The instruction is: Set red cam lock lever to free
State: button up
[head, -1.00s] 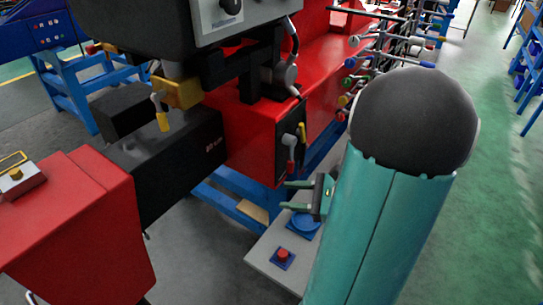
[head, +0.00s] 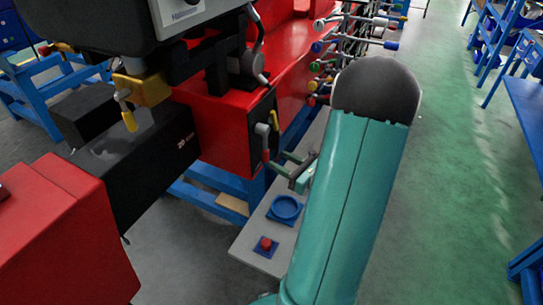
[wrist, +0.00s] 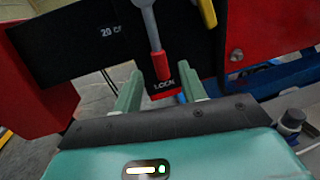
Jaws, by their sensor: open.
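The red cam lock lever (head: 263,138) is a grey lever with a red end, hanging down on the black panel at the end of the red machine bed. In the wrist view the lever (wrist: 154,42) points down, its red end toward a red label reading "LOCK" (wrist: 164,87). My gripper (head: 275,160) is open and empty, just in front of the panel by the lever's lower end. In the wrist view my gripper (wrist: 160,88) has one finger on each side of the label and of the line of the lever. I cannot tell whether it touches the lever.
A yellow-ended lever (head: 273,122) sits just right of the red one; it also shows in the wrist view (wrist: 208,12). Below are a blue round dish (head: 285,208) and a red button (head: 265,243) on a grey plate. Several coloured-knob levers (head: 318,66) stand behind.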

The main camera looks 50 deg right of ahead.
aim_at(268, 154)
jog(key=shift+w+a, duration=0.2)
jog(key=shift+w, duration=1.9)
grip_shut()
